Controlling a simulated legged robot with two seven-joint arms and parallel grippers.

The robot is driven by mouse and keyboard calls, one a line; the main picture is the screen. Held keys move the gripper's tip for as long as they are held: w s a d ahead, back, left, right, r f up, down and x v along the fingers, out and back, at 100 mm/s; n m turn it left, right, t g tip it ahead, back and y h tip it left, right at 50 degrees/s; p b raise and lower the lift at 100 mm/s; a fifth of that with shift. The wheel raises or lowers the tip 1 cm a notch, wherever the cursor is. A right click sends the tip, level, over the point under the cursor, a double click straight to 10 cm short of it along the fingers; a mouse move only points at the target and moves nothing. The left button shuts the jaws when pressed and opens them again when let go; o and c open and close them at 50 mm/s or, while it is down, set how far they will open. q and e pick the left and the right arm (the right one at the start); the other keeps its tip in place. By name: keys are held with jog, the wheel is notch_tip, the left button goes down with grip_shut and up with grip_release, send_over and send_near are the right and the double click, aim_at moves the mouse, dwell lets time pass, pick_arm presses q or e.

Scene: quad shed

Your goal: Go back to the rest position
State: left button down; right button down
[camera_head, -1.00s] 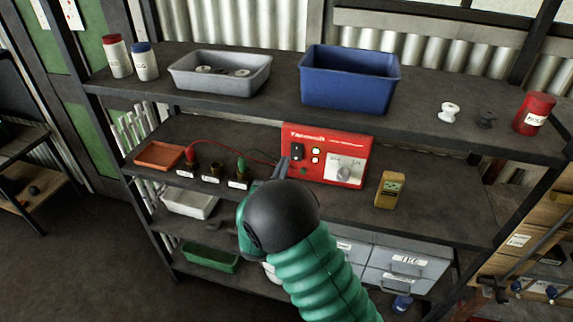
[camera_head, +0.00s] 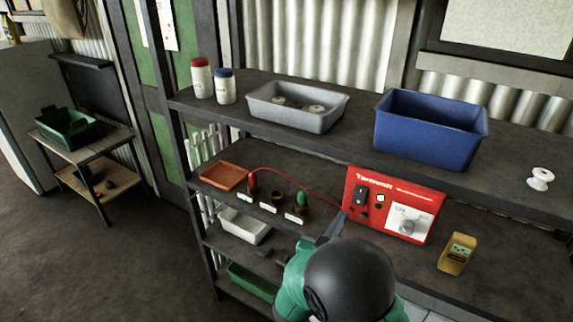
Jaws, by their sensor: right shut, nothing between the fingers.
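My right gripper (camera_head: 330,228) is shut and empty. Its dark fingers point up and away, just in front of the lower left corner of the red control box (camera_head: 366,228). I cannot tell the exact gap between them. My green and black right arm comes in from the bottom and hides part of the lower shelves. The box stands on the middle shelf and has a black switch, small lights and a dial. My left gripper is not in view.
The top shelf holds a grey tray (camera_head: 257,114), a blue bin (camera_head: 385,132), two jars and a white spool (camera_head: 540,178). The floor (camera_head: 110,265) left of the shelving is clear.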

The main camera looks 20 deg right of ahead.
jog(key=a+f+n+g+y+p, duration=0.1)
jog(key=a+f+n+g+y, duration=0.1)
jog(key=a+f+n+y, duration=0.7)
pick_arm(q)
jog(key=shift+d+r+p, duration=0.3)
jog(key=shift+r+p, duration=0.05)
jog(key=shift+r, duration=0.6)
pick_arm(e)
jog(key=s+f+g+y, duration=0.2)
jog(key=s+g+y, duration=0.1)
jog(key=s, duration=0.6)
jog(key=s+a+f+g+y, duration=0.1)
jog(key=s+f+g+y, duration=0.1)
jog(key=s+g, duration=0.3)
jog(key=s+f, duration=0.1)
jog(key=s, duration=0.3)
jog(key=shift+s+a+n+y, duration=0.15)
jog(key=shift+a+n+y, duration=0.15)
jog(key=shift+n+y, duration=0.1)
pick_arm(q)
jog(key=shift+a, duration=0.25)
pick_arm(e)
jog(key=shift+a+r, duration=0.1)
jog(key=shift+a, duration=0.15)
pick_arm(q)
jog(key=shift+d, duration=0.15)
pick_arm(e)
jog(key=shift+d, duration=0.15)
